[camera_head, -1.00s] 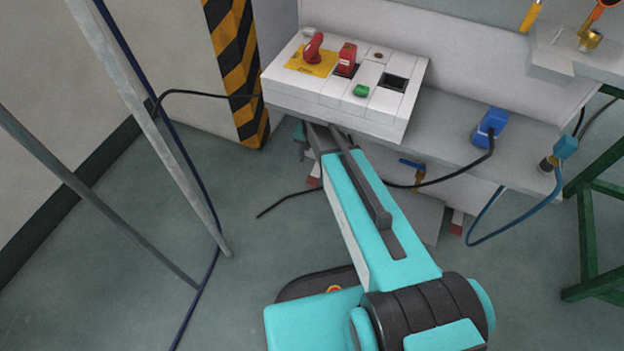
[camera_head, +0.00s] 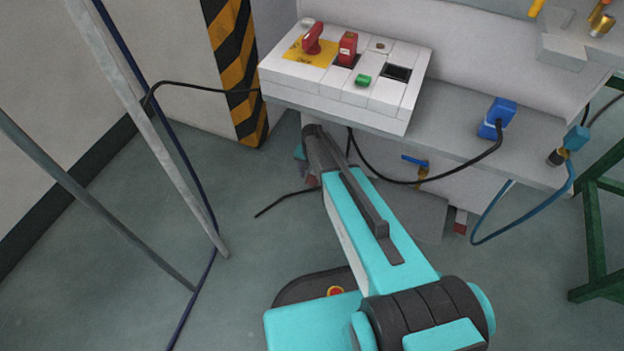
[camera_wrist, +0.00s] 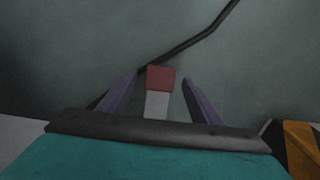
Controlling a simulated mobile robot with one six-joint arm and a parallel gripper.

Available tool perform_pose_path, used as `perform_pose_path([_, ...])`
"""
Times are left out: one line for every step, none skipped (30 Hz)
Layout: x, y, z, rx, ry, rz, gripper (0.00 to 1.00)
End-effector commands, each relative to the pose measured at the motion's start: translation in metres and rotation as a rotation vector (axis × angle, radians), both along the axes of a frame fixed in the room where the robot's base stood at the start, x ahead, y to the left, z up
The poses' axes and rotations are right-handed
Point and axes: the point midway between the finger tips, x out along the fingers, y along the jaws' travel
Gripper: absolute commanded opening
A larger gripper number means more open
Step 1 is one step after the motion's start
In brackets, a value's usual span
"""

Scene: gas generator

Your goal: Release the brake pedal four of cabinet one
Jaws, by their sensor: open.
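In the wrist view a brake pedal with a red end and a light grey stem (camera_wrist: 160,79) lies between the two purple-grey fingers of my gripper (camera_wrist: 160,76). The fingers are apart, one on each side, with gaps on both sides of the pedal. I cannot tell the pedal's number or how far it is pressed. In the head view my arm hides the gripper below the white control box (camera_head: 345,75). One red pedal end (camera_head: 311,181) shows just left of my arm, and another red-and-white pedal (camera_head: 460,221) is at the right.
A black cable (camera_wrist: 197,40) runs on the floor beyond the fingers. A blue plug (camera_head: 497,118) and a blue-handled valve (camera_head: 416,163) are right of my arm. Grey poles (camera_head: 150,130) and a striped post (camera_head: 236,75) stand left. A green frame (camera_head: 593,230) stands right.

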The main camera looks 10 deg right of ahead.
Motion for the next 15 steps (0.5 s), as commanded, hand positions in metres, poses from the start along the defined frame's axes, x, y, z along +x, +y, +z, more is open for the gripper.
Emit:
perform_pose_path([0.0005,0.0002,-0.0061,0.0,0.0,0.0,0.58])
perform_pose_path([0.0005,0.0002,-0.0078,0.0,0.0,0.0,0.58])
perform_pose_path([0.0005,0.0002,-0.0097,0.0,0.0,0.0,0.58])
perform_pose_path([0.0005,0.0004,-0.0107,0.0,0.0,0.0,0.58])
perform_pose_path([0.0004,0.0004,-0.0116,-0.001,-0.001,0.0,0.58])
perform_pose_path([0.0003,0.0005,-0.0123,0.0,-0.001,0.001,0.58])
perform_pose_path([0.0003,0.0005,-0.0127,0.0,-0.001,0.001,0.58])
perform_pose_path([0.0003,0.0005,-0.0129,0.0,-0.001,0.001,0.58])
perform_pose_path([0.0003,0.0005,-0.0129,0.0,-0.001,0.001,0.58])
perform_pose_path([0.0002,0.0006,-0.0128,0.0,-0.001,0.001,0.58])
perform_pose_path([0.0002,0.0006,-0.0127,0.0,-0.001,0.001,0.58])
perform_pose_path([0.0002,0.0007,-0.0126,0.0,-0.001,0.001,0.58])
perform_pose_path([0.0001,0.0008,-0.0126,0.0,-0.001,0.001,0.58])
perform_pose_path([0.0001,0.0008,-0.0126,0.0,-0.001,0.001,0.58])
perform_pose_path([0.0001,0.0009,-0.0126,-0.001,-0.001,0.001,0.56])
